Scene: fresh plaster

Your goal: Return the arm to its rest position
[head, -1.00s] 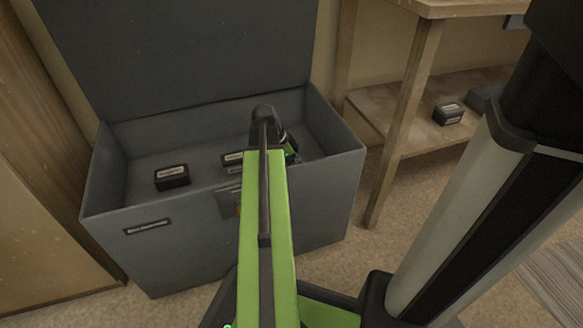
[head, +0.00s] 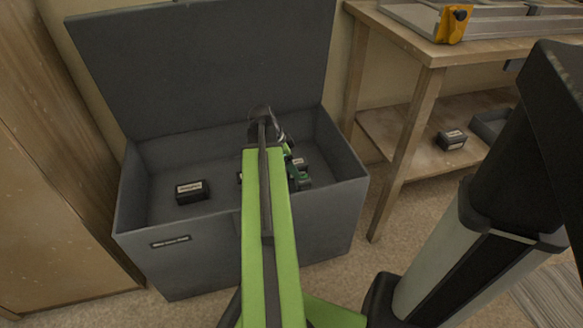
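My green arm (head: 268,235) reaches forward from the bottom of the head view, over the front wall of an open grey chest (head: 220,255). Its dark wrist end (head: 262,118) is above the chest interior. My gripper is mostly hidden behind the arm and wrist, so I cannot see its fingers or whether it holds anything. A green and black tool (head: 298,180) shows inside the chest, just right of the arm. I cannot tell whether it touches the gripper.
A black labelled box (head: 192,191) lies in the chest, left of my arm. The chest lid (head: 200,60) stands open behind. A wooden workbench (head: 400,130) stands at right, with a black box (head: 451,140) on its lower shelf and a yellow-ended metal tool on top. A wooden panel is at left.

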